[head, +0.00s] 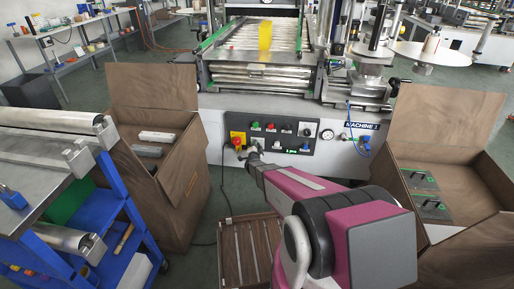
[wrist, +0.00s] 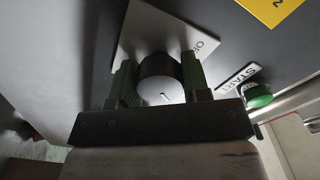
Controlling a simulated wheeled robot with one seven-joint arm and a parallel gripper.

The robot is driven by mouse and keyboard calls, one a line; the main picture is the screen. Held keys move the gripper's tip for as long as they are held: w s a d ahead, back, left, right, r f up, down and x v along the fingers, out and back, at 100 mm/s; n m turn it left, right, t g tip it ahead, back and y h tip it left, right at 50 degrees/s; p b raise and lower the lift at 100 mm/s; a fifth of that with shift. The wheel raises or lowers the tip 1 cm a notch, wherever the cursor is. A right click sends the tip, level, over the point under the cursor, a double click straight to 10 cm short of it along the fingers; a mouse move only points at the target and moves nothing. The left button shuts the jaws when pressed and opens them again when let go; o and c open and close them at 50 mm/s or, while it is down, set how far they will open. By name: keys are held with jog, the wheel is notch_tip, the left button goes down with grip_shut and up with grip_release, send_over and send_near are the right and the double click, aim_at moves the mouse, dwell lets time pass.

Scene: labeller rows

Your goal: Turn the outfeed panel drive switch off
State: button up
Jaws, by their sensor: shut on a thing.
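In the wrist view, the two dark fingers of my gripper (wrist: 158,72) stand on either side of a round dark switch knob (wrist: 161,93) with a pale face and a small dark mark. The gripper is shut on this knob. The knob sits on a light square plate (wrist: 150,30) with the lettering OFF at its right; any other lettering is hidden. I cannot tell exactly where the knob points. In the head view, my gripper (head: 251,153) is at the lower left of the machine's front panel (head: 300,143), and the knob cannot be made out there.
A green button (wrist: 258,96) beside a START label is right of the plate. A red emergency stop on yellow (head: 238,138) is close to my gripper. Open cardboard boxes (head: 185,180) (head: 480,165) flank the machine. A slatted pallet (head: 250,250) lies below my arm.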

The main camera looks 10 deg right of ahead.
jog(key=n, duration=0.8)
jog(key=shift+n, duration=0.4)
jog(key=n, duration=0.4)
jog(key=shift+a+n, duration=0.1)
jog(key=shift+n, duration=1.8)
jog(key=o, duration=0.9)
jog(key=shift+o, duration=0.2)
jog(key=shift+s, duration=0.15)
jog(key=v, duration=1)
jog(key=shift+s+a, duration=0.15)
jog(key=shift+s, duration=0.15)
